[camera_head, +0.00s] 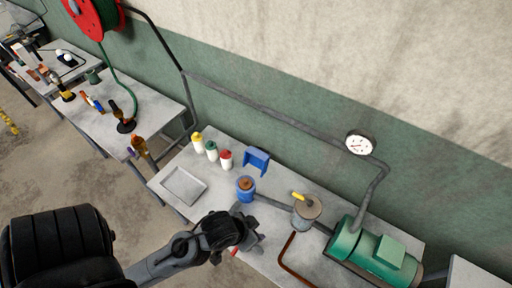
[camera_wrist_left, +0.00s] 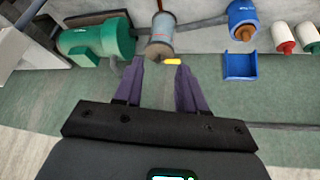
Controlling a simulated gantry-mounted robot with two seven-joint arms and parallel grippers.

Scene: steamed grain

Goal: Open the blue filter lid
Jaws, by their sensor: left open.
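The blue filter (camera_head: 246,190) is an upright blue cylinder with a brown top, standing on the grey table. It also shows at the upper right of the left wrist view (camera_wrist_left: 243,20). I cannot tell whether its lid is a separate part. My left gripper (camera_head: 251,240) is at the near side of the table, in front of the filter and apart from it. In the left wrist view the left gripper (camera_wrist_left: 160,67) has its fingers spread with nothing held between them. My right gripper is not in view.
A grey canister (camera_head: 307,211) with a yellow handle stands right of the filter, beside a green motor (camera_head: 373,253). A blue open holder (camera_head: 256,160) is behind the filter. Several bottles (camera_head: 212,150) and a flat tray (camera_head: 184,187) are to the left. A gauge (camera_head: 359,145) is on the wall.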

